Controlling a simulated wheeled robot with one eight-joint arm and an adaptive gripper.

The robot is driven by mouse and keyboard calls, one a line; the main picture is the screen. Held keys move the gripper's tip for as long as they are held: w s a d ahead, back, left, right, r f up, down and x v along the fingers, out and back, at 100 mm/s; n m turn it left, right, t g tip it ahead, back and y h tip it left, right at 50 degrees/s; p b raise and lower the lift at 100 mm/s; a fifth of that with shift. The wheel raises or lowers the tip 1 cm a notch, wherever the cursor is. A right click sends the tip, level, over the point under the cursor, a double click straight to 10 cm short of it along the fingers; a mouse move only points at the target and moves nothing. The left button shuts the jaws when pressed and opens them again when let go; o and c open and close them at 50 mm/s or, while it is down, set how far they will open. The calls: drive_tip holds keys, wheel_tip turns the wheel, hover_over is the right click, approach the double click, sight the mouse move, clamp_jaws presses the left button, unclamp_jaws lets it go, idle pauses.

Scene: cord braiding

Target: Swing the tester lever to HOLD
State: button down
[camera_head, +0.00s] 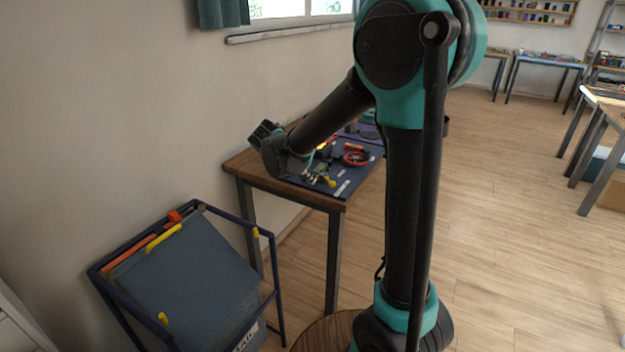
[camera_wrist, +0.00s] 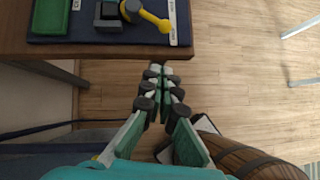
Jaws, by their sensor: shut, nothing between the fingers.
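The tester (camera_wrist: 108,12) is a dark grey block on the dark mat at the top of the wrist view. The label lettering is too small to read. In the head view the yellow lever (camera_head: 330,183) shows near the mat's front corner. My gripper (camera_wrist: 160,72) is shut and empty, in front of the table edge and apart from the lever. In the head view my arm hides part of the table.
The wooden table (camera_head: 250,168) stands by the wall. A green tray (camera_wrist: 52,16) lies left of the tester, and a red ring-shaped item (camera_head: 356,158) lies farther back. A blue-framed bin (camera_head: 190,285) stands in front, and a round wooden top (camera_head: 318,335) is beside it. Open floor lies to the right.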

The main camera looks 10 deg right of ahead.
sight(327, 180)
drive_tip(key=x, duration=0.3)
drive_tip(key=w+d+r+x, duration=0.1)
drive_tip(key=x, duration=0.6)
drive_tip(key=shift+w+d+r, duration=0.1)
drive_tip(key=shift+w+d, duration=0.2)
drive_tip(key=shift+d, duration=0.05)
drive_tip(key=shift+d, duration=0.1)
drive_tip(key=shift+d+n, duration=0.25)
drive_tip(key=shift+n, duration=0.05)
